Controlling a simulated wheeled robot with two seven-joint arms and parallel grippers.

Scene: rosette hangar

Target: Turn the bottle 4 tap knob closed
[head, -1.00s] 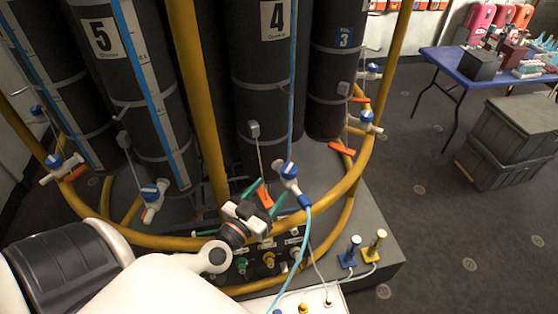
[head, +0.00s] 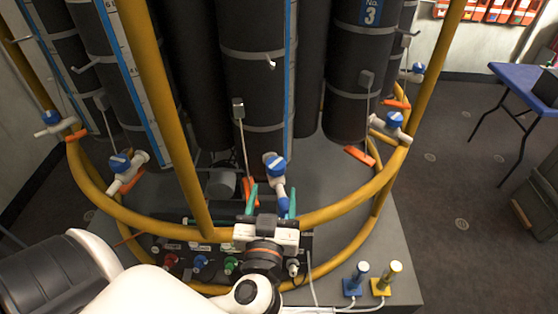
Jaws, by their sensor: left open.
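Bottle 4 (head: 252,85) is the dark cylinder at the centre of the rack in the head view; its number label is out of view above. Its tap has a white body and a round blue knob (head: 275,164) in front of the bottle's lower part. My left gripper (head: 272,195) has two green fingers, spread apart just below and nearer than the knob. The lower end of the tap appears between the fingers. Whether a finger touches it, I cannot tell. My right gripper is not in view.
A yellow ring rail (head: 335,212) curves around the rack in front of the taps, with upright yellow posts. Other blue-knobbed taps (head: 120,163) (head: 394,119) stand left and right. A connector panel (head: 202,265) sits below. A blue table (head: 512,72) is at the right.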

